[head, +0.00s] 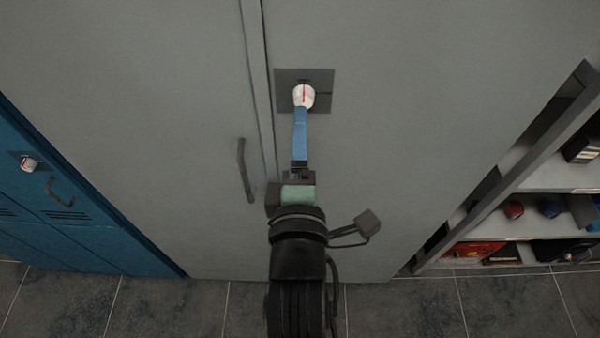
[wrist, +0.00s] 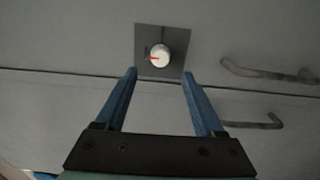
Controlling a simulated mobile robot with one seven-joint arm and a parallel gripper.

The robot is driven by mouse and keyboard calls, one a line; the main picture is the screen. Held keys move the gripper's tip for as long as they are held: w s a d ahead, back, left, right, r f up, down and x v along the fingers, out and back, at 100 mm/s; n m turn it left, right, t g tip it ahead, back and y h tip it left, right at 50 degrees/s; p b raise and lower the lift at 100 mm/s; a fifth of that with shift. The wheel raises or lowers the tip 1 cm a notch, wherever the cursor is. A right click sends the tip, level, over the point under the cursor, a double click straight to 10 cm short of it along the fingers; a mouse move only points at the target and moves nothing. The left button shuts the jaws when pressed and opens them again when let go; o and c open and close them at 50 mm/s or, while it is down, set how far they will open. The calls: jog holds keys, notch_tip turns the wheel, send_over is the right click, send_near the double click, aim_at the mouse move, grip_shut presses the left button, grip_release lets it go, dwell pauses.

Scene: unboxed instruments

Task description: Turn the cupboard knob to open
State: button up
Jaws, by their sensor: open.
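The cupboard knob (head: 304,96) is round and white with a red pointer line, on a dark square plate (head: 322,78) on the grey cupboard door. In the wrist view the knob (wrist: 160,56) sits just beyond my fingertips, between their lines, with its red line pointing left. My gripper (head: 301,112) has blue fingers and reaches up to the knob in the head view. In the wrist view my gripper (wrist: 161,72) is open, with nothing between its fingers. Whether a finger touches the knob cannot be told. The cupboard doors (head: 400,150) look closed.
A dark handle (head: 245,170) is on the cupboard left of my arm; two handles show in the wrist view (wrist: 265,72). A blue locker (head: 70,220) with its own knob (head: 29,163) stands left. Shelves (head: 535,182) holding several items stand right. Tiled floor lies below.

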jog(key=s+b, duration=0.1)
jog(key=s, duration=0.5)
jog(key=shift+s+b, duration=0.3)
jog(key=shift+b, duration=0.05)
jog(key=w+r+m+t, duration=0.25)
jog(key=r+m, duration=0.25)
jog(key=r, duration=0.6)
jog(key=w+r+m+t, duration=0.1)
jog(key=r+m+t, duration=0.3)
jog(key=r, duration=0.7)
jog(key=s+r+m+t, duration=0.3)
jog(key=r+m, duration=0.6)
jog(key=r, duration=0.6)
jog(key=shift+s+d+r, duration=0.25)
jog(key=shift+s+r, duration=0.15)
jog(key=shift+s, duration=0.6)
